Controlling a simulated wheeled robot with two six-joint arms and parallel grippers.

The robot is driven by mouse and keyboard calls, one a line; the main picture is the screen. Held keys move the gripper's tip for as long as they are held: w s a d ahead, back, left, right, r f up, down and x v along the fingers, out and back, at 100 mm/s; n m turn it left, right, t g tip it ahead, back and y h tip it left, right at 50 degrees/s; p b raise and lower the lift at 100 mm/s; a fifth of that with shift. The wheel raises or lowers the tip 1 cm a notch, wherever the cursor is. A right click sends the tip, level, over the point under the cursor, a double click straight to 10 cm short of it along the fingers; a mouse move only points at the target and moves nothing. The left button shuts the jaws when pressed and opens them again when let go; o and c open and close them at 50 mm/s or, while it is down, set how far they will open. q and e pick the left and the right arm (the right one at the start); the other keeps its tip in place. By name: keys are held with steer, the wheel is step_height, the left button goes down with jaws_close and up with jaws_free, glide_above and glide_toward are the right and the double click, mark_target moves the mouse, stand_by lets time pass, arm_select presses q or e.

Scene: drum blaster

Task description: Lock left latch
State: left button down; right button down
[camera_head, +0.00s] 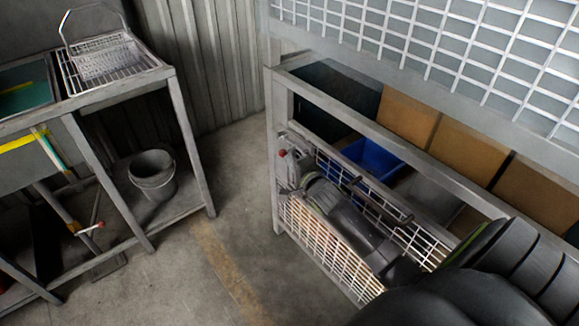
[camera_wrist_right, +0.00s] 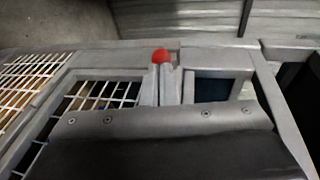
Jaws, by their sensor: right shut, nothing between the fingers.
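A latch with a red knob (camera_head: 282,153) is at the left end of the grey metal frame on the right. The red knob also shows at the upper middle of the right wrist view (camera_wrist_right: 160,56). My right arm reaches in from the lower right, and its gripper (camera_head: 294,172) is close to the latch. In the right wrist view, the right gripper (camera_wrist_right: 161,84) is shut and empty, its fingertips just below the knob. I cannot tell whether they touch it. The rest of the latch is partly hidden by the gripper. My left gripper is not in view.
White wire mesh (camera_head: 312,235) lines the frame below my right arm. A blue bin (camera_head: 368,158) and several brown boxes (camera_head: 408,118) lie behind the rail. A workbench with a wire rack (camera_head: 105,62) and a grey bucket (camera_head: 153,178) stand left. Floor between is clear.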

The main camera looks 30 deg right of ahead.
mark_target(281, 152)
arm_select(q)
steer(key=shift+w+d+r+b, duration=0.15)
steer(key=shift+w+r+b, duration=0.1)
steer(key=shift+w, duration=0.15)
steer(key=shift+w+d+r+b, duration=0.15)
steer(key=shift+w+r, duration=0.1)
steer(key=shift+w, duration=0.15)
arm_select(e)
steer(key=shift+w+d, duration=0.1)
steer(key=shift+w, duration=0.55)
